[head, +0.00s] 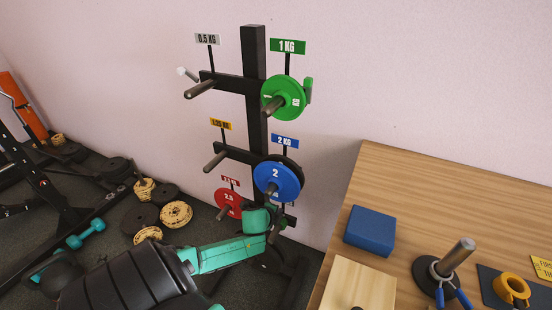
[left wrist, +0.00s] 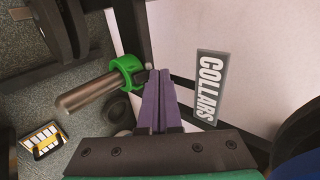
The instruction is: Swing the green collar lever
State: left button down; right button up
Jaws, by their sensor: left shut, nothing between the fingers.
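A green collar (left wrist: 128,72) sits around a grey metal peg (left wrist: 85,95) in the left wrist view. A green part of it sticks out beside the peg; its lever is hard to make out. My left gripper (left wrist: 160,82) has its purple fingers shut and empty, with the tips close beside the collar on its right. I cannot tell whether they touch it. In the head view my left gripper (head: 277,228) is at the low right of the plate rack, below the blue plate (head: 277,177), and largely hides the collar. My right gripper is not in view.
The black rack post (head: 255,60) carries a green plate (head: 284,98) and a red plate (head: 228,203). A COLLARS sign (left wrist: 209,85) is right of my fingers. A wooden table (head: 430,185) stands at right with a blue block (head: 370,231) and yellow collar (head: 512,289). Weights litter the left floor.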

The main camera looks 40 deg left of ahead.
pick_arm(q)
jog(key=shift+w+a, duration=0.15)
jog(key=shift+w, duration=0.3)
jog(key=shift+w+f, duration=0.1)
jog(key=shift+w, duration=0.05)
dwell(1.4)
jog(key=shift+r+p, duration=0.75)
jog(key=shift+p, duration=0.25)
jog(key=shift+w+a, duration=0.1)
jog(key=shift+r, duration=0.15)
